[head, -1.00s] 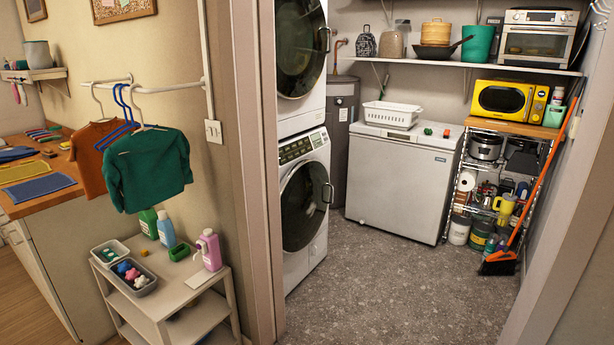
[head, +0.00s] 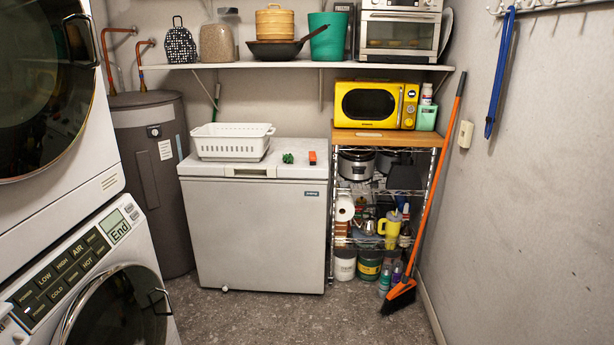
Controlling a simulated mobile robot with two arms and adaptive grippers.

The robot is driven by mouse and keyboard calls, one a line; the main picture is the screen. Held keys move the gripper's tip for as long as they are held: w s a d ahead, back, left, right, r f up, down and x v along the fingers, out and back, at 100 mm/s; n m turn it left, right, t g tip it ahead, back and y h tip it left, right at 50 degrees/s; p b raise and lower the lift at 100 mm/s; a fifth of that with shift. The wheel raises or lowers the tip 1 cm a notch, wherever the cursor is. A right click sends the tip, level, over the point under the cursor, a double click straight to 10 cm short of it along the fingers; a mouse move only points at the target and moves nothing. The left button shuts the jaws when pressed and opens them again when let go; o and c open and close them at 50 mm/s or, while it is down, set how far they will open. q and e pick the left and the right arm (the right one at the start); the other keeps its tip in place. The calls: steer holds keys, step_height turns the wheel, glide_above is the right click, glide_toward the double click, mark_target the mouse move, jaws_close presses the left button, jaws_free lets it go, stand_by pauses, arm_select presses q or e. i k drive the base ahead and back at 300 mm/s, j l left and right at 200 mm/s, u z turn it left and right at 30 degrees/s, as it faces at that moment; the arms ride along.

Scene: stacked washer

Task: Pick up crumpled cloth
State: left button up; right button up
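I cannot make out a clear crumpled cloth. A small green lumpy item (head: 288,158) lies on top of the white chest freezer (head: 258,230), right of the white basket. It is too small to tell whether it is cloth. A small orange-red block (head: 312,158) lies just right of it, apart from it. Neither of my grippers is in view.
A white plastic basket (head: 232,141) stands on the freezer's left part. Stacked washer machines (head: 60,205) fill the left side, with a grey water heater (head: 152,180) behind. A wire rack with a yellow microwave (head: 375,104) and an orange broom (head: 440,185) stand right. The middle floor (head: 290,318) is clear.

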mark_target(290, 159)
steer(key=i+l, duration=0.1)
steer(key=i, duration=0.65)
steer(key=i+l, duration=0.15)
steer(key=i, duration=0.6)
steer(key=i+l+u, duration=0.1)
steer(key=i, duration=0.65)
